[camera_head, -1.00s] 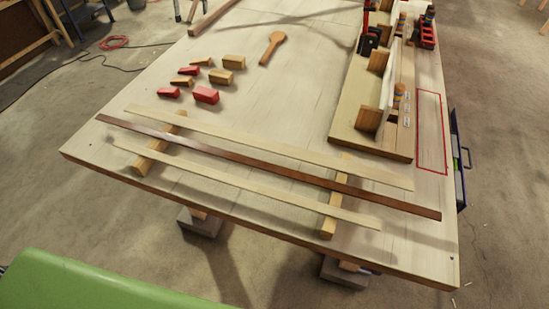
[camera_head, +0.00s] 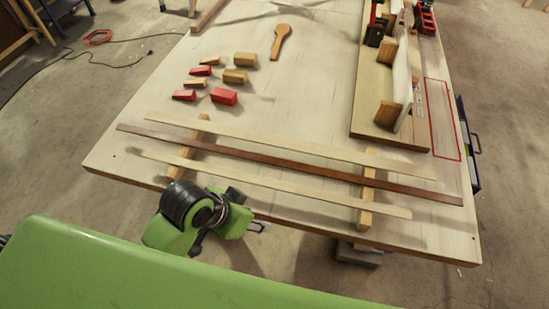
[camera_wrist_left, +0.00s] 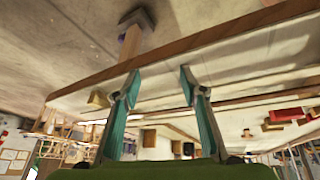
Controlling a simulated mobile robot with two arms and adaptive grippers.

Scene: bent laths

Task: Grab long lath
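Three laths lie side by side across two wooden support blocks in the head view. The dark brown lath (camera_head: 290,164) in the middle looks the longest. A pale lath (camera_head: 300,147) lies behind it and another pale lath (camera_head: 270,184) in front. My left gripper (camera_head: 258,227) is at the table's front edge, nearer to me than the laths and apart from them. The left wrist view shows its two teal fingers (camera_wrist_left: 158,80) spread with nothing between them. That view looks upside down, with the table edge (camera_wrist_left: 200,42) crossing beyond the fingertips. My right gripper is not seen.
The laths rest on a left support (camera_head: 187,155) and a right support (camera_head: 367,190). Red and wooden blocks (camera_head: 223,97) and a wooden paddle (camera_head: 281,40) lie farther back. A board fixture (camera_head: 375,125) stands at the right, beside a red outlined rectangle (camera_head: 443,120).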

